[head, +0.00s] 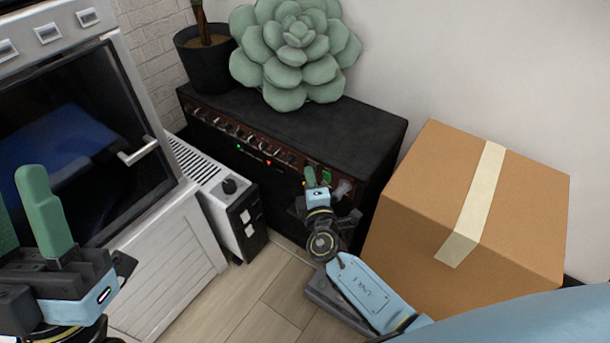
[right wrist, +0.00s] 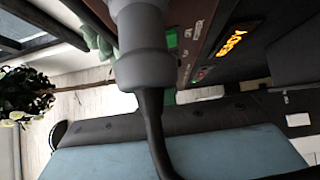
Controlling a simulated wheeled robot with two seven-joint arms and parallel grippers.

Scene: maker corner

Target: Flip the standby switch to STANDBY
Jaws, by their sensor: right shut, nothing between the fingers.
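The black amplifier (head: 300,120) stands against the wall, with a row of knobs along its brown front panel. A pale grey switch-like piece (head: 343,188) sits near the panel's right end, close to a green patch (head: 327,175). My right gripper (head: 310,178) is shut and empty, just left of this piece; I cannot tell whether they touch. In the right wrist view a large grey piece with a dark stem (right wrist: 140,50) fills the foreground, probably the switch; its set position is unclear. The green patch (right wrist: 172,38) is beside it. My left gripper (head: 25,215) is open, partly cut off.
A lit orange READY sign (right wrist: 232,40) shows in the right wrist view. A cardboard box (head: 430,200) stands right of the amplifier. A white heater-like unit (head: 228,205) and an oven-like machine (head: 90,130) are on the left. A succulent (head: 295,50) and a pot (head: 205,60) stand on top.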

